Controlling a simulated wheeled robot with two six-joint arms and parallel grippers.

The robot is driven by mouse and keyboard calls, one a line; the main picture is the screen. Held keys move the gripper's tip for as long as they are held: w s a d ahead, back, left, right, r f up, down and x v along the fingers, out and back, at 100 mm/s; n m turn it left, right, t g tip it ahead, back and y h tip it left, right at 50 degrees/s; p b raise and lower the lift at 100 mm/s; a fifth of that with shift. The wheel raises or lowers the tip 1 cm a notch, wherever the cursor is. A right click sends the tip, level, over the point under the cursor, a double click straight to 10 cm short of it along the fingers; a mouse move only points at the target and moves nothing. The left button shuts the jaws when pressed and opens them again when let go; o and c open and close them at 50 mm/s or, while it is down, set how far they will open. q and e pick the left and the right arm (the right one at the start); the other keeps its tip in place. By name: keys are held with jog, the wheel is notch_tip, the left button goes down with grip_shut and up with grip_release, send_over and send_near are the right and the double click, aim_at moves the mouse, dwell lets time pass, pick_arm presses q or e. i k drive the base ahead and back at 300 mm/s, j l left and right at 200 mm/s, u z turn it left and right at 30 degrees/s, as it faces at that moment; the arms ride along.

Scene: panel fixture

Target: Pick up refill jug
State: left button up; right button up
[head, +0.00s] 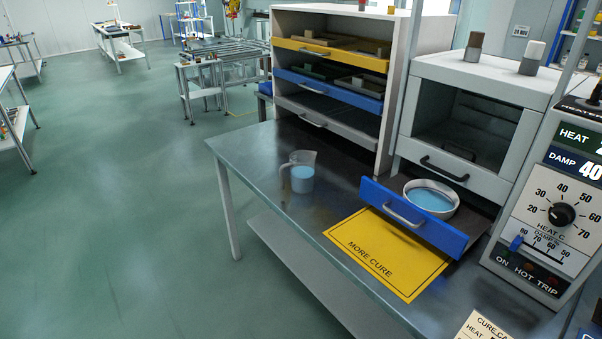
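The refill jug (299,172) stands upright on the metal bench (262,150), left of the yellow mat. It is a clear jug holding light blue liquid, with its handle at the left side. Nothing touches it. Neither of my grippers shows in the head view.
A blue-fronted drawer (415,215) sticks out over the bench with a white bowl (451,193) of blue liquid in it. A yellow "MORE CURE" mat (384,262) lies before it. A drawer cabinet (396,88) stands behind the jug. A control panel (549,215) is at right.

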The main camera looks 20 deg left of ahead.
aim_at(302, 164)
jog(key=i+j, duration=0.2)
jog(key=j, duration=0.2)
jog(key=i+j, duration=0.2)
jog(key=j, duration=0.2)
jog(key=i+j+u, duration=0.1)
jog(key=j, duration=0.3)
jog(key=i, duration=0.05)
